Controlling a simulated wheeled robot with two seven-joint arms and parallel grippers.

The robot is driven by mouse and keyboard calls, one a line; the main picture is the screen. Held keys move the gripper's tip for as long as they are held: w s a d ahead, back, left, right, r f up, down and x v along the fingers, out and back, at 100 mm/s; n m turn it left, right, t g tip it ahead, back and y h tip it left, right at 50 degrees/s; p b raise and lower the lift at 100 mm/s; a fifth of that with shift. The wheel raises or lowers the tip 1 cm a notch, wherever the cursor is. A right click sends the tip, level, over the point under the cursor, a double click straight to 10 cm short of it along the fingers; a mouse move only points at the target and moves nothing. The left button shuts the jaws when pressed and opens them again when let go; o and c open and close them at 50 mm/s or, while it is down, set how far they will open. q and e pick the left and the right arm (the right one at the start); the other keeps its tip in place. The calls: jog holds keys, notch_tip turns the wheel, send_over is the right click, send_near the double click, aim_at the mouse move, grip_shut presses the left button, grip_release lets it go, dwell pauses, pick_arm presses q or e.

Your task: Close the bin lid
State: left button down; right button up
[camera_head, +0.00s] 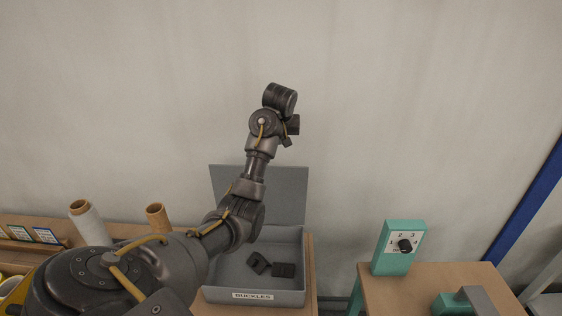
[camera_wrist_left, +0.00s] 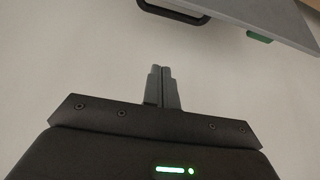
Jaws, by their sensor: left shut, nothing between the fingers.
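The grey bin (camera_head: 254,297), labelled BUCKLES, stands on a wooden surface with its top open and several dark buckles (camera_head: 284,270) inside. Its flat grey lid (camera_head: 285,192) stands raised at the back, near the wall, partly hidden by my left arm. My left gripper (camera_wrist_left: 162,72) is shut and empty in the left wrist view. In the head view my left arm reaches over the bin and up past the lid; the fingers are not clear there. A grey panel (camera_wrist_left: 270,15) with a dark handle (camera_wrist_left: 172,11) shows beyond the fingers, apart from them. My right gripper is not in view.
Two spools, one white (camera_head: 88,223) and one brown (camera_head: 158,217), stand left of the bin. A teal box with a dial (camera_head: 398,248) stands on a separate wooden table (camera_head: 440,278) to the right. A gap separates the two surfaces. The wall behind is bare.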

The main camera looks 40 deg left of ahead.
pick_arm(q)
jog(key=p+x, duration=0.4)
jog(key=x, duration=0.5)
jog(key=shift+w+a+f, duration=0.1)
jog(key=shift+a+f, duration=0.05)
jog(key=shift+f, duration=0.15)
jog(key=s+d+p, duration=0.1)
jog(key=s+d+f+p, duration=0.1)
jog(key=s, duration=0.1)
jog(key=shift+d+p, duration=0.3)
jog(key=shift+p, duration=0.05)
jog(key=shift+w, duration=0.1)
